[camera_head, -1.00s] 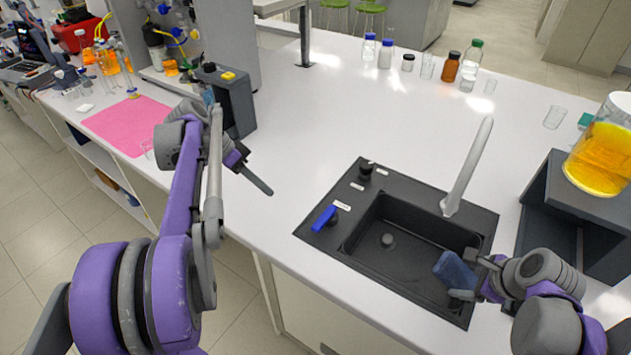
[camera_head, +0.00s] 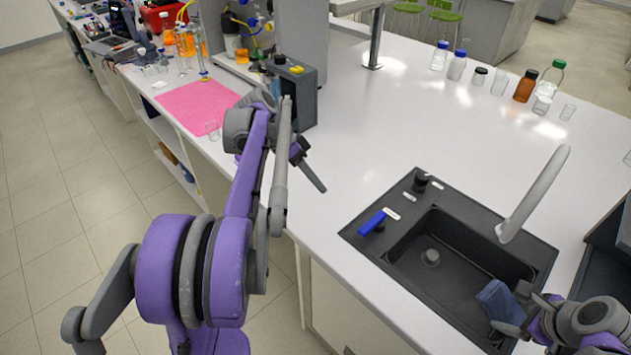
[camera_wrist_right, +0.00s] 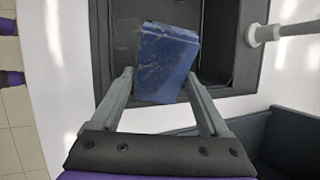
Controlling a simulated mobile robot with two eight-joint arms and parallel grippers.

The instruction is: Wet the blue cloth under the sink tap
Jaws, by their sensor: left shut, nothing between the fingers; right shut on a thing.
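The blue cloth (camera_head: 500,302) hangs at the right end of the black sink (camera_head: 405,257). My right gripper (camera_head: 522,310) is shut on it. In the right wrist view the cloth (camera_wrist_right: 167,62) sits between the fingers, over the sink's edge and basin. The pale tap (camera_head: 533,196) rises behind the sink, its lower end over the basin's back edge. No water stream shows. A blue lever (camera_head: 373,222) and a dark knob (camera_head: 420,183) are on the sink's left ledge. My left gripper (camera_head: 314,176) is shut and empty above the counter, left of the sink.
A dark grey stand (camera_head: 609,240) is at the right edge, close to my right arm. Several bottles and glasses, including a brown bottle (camera_head: 525,86), stand at the back. A pink mat (camera_head: 200,103) lies at the left. The counter between is clear.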

